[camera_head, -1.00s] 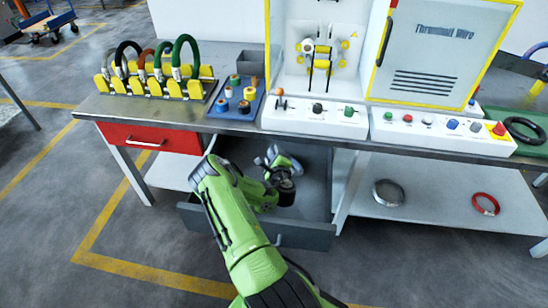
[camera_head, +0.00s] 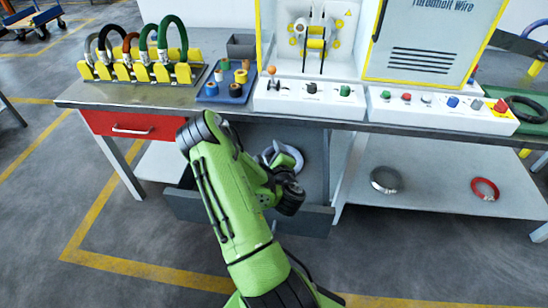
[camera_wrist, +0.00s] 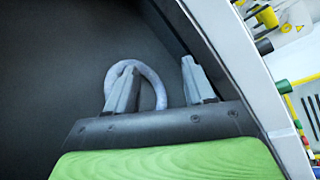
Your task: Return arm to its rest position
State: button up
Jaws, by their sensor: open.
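My green arm reaches over an open dark grey drawer (camera_head: 308,222) below the worktop in the head view. My gripper (camera_wrist: 160,66) is open in the wrist view, its two grey fingers spread apart. A grey coil (camera_wrist: 150,76) lies in the drawer and shows behind and around the left finger; I cannot tell whether they touch. The coil also shows in the head view (camera_head: 292,152), just beyond the gripper's dark wrist part. My fingertips are hard to make out in the head view.
The worktop (camera_head: 75,95) above carries a yellow coil rack (camera_head: 140,72), a blue spool tray (camera_head: 208,97) and white button panels (camera_head: 440,112). A lower shelf (camera_head: 430,190) at right holds a dark ring (camera_head: 385,180) and a red ring (camera_head: 485,189). The floor in front is clear.

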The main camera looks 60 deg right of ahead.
jog(key=shift+s+a+r, duration=0.35)
jog(key=shift+s+a, duration=0.05)
jog(key=shift+a, duration=0.15)
